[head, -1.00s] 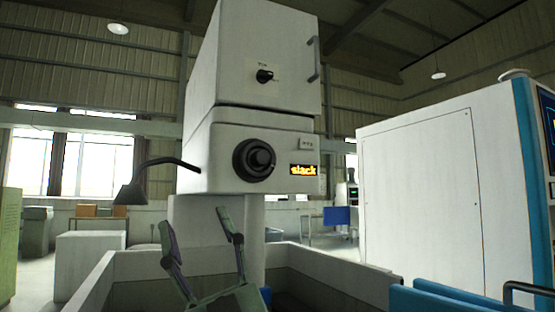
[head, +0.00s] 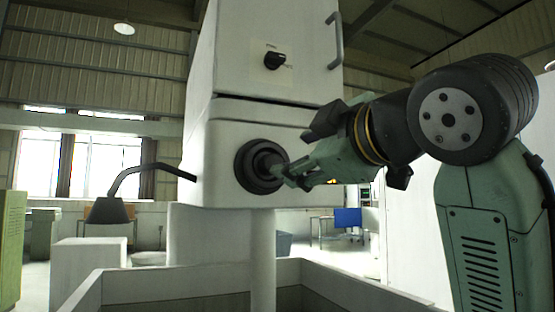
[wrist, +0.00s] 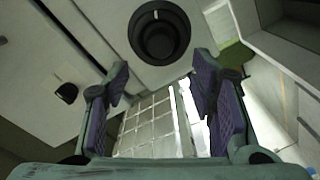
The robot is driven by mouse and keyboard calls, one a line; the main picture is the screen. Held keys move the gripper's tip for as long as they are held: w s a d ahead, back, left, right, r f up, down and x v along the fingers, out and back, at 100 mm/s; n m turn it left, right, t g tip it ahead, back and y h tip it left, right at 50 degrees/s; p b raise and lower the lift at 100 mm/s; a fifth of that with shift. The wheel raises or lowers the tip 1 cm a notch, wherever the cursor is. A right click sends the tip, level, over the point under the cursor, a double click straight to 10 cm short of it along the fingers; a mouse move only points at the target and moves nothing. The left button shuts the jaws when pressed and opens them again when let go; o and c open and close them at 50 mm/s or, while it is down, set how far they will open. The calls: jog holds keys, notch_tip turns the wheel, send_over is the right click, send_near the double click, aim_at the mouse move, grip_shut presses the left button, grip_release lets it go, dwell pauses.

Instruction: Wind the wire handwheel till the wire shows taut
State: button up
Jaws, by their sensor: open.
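The black round handwheel (head: 258,166) with its raised hub is on the front of the white machine head. It also shows in the wrist view (wrist: 160,37), at the top centre. My gripper (head: 290,172) is right of the handwheel in the head view, its front end overlapping the hub's right edge. In the wrist view my gripper (wrist: 160,70) is open, with purple-padded fingers apart and nothing between them. The wheel appears beyond the fingertips; I cannot tell whether they touch it. The wire display is hidden behind my gripper and arm.
A black selector knob (head: 275,61) and a handle (head: 335,42) are on the upper cabinet. A lamp (head: 110,209) on a bent arm juts out left of the head. A walled white tank (head: 190,287) lies below.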

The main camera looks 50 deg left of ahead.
aim_at(275, 162)
jog(key=p+x, duration=0.2)
jog(key=x, duration=0.7)
jog(key=shift+a+p, duration=0.2)
jog(key=shift+p, duration=0.2)
jog(key=c, duration=1.1)
jog(key=shift+c, duration=0.2)
jog(key=m, duration=0.3)
jog(key=shift+m, duration=0.4)
jog(key=shift+m+b, duration=0.55)
jog(key=shift+m, duration=1.25)
